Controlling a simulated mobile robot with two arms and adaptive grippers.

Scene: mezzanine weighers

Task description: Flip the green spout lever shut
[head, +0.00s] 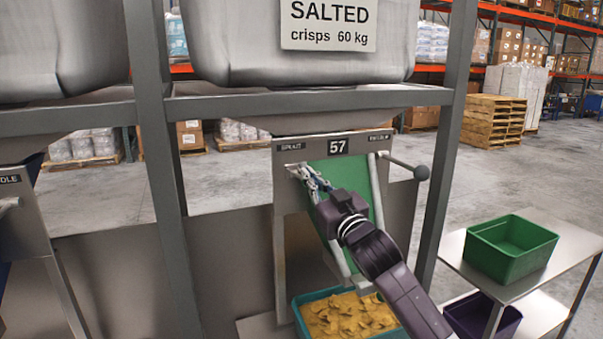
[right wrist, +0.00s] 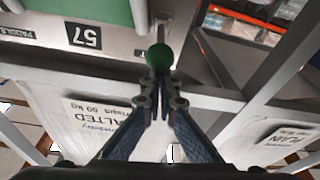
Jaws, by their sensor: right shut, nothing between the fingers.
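The weigher front (head: 262,158) carries the number 57, with one label at its left and one at its right. The green ball knob (right wrist: 160,56) of the spout lever shows in the right wrist view, just ahead of my fingertips. My right gripper, also in the right wrist view (right wrist: 160,80), is shut and empty. Its tips overlap the knob's edge; I cannot tell if they touch. My left gripper is out of view.
A rod with a dark ball knob (head: 422,172) sticks out at the plate's right. A green chute (head: 345,173) slopes down behind my right arm. A teal tub (head: 298,311) of crisps stands below. Grey frame posts (head: 447,140) flank the weigher. A green bin (head: 508,262) stands on a side table.

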